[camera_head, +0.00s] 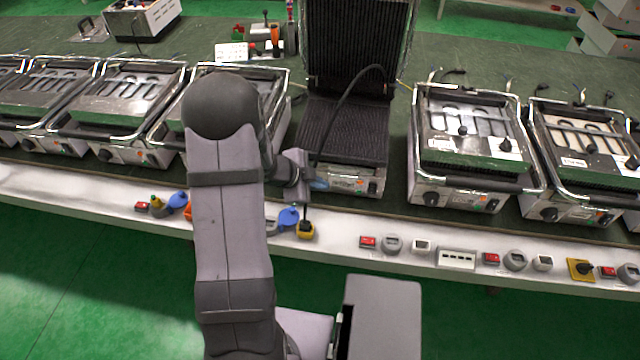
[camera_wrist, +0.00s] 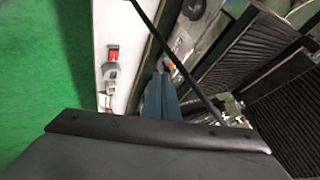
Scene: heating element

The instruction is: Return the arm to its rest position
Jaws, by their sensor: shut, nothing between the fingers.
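My arm rises from the bottom of the head view and bends at a dark elbow, with the forearm reaching down to the right. My gripper (camera_head: 319,184) is at the front left of the open contact grill (camera_head: 345,130), close to its front panel. In the wrist view the gripper's blue fingers (camera_wrist: 160,98) are together with nothing between them. The grill's ribbed lid stands up, and its ribbed lower plate is bare. A black cable (camera_head: 338,100) curves down from the grill past my gripper. I cannot tell whether it touches the gripper.
Closed grills stand on both sides, including one on the right (camera_head: 465,150). The white bench edge (camera_head: 340,222) carries switches and sockets, including a yellow one (camera_head: 306,231) below my gripper. The green floor in front is clear at the left.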

